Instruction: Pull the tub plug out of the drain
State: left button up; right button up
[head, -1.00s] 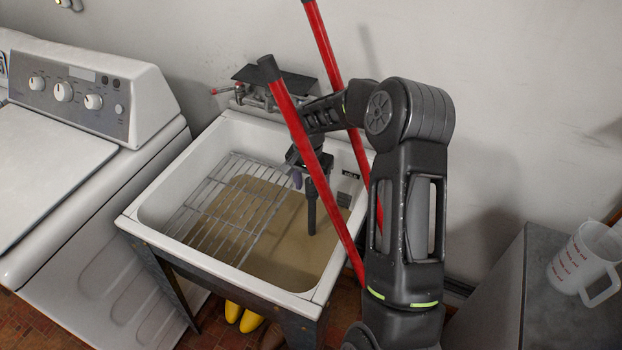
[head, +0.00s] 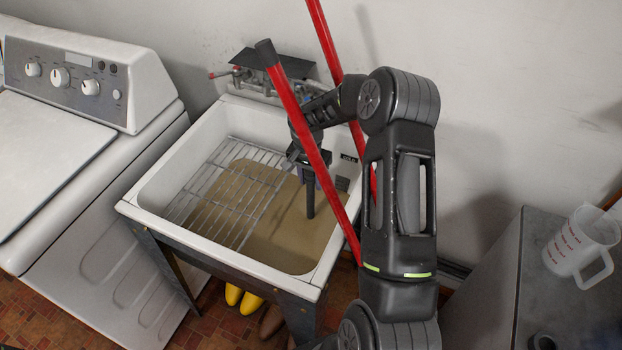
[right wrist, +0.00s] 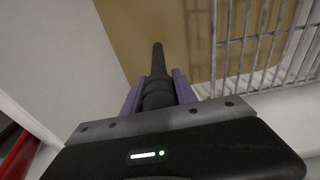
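The tub plug (head: 310,198) is a tall dark rod standing upright in the murky brown water of the white utility tub (head: 160,222). Its lower end is hidden by the water. My right gripper (head: 310,172) points down into the tub around the rod's upper part. In the right wrist view, the plug (right wrist: 158,75) lies between the purple fingers of my right gripper (right wrist: 158,95). The fingers sit against both its sides with no clear gap. The drain is hidden under the water. My left gripper is in neither view.
A wire rack (head: 225,190) covers the tub's left part. Red long handles (head: 300,120) rise close to my right arm, partly in front of it. A faucet (head: 255,82) is at the back. A washer (head: 90,150) stands left; a measuring jug (head: 580,245) stands right.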

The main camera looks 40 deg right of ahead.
grip_shut()
jog(key=shift+r, duration=0.1)
dwell(0.3)
jog(key=shift+r+p, duration=1.05)
jog(key=shift+r, duration=1.25)
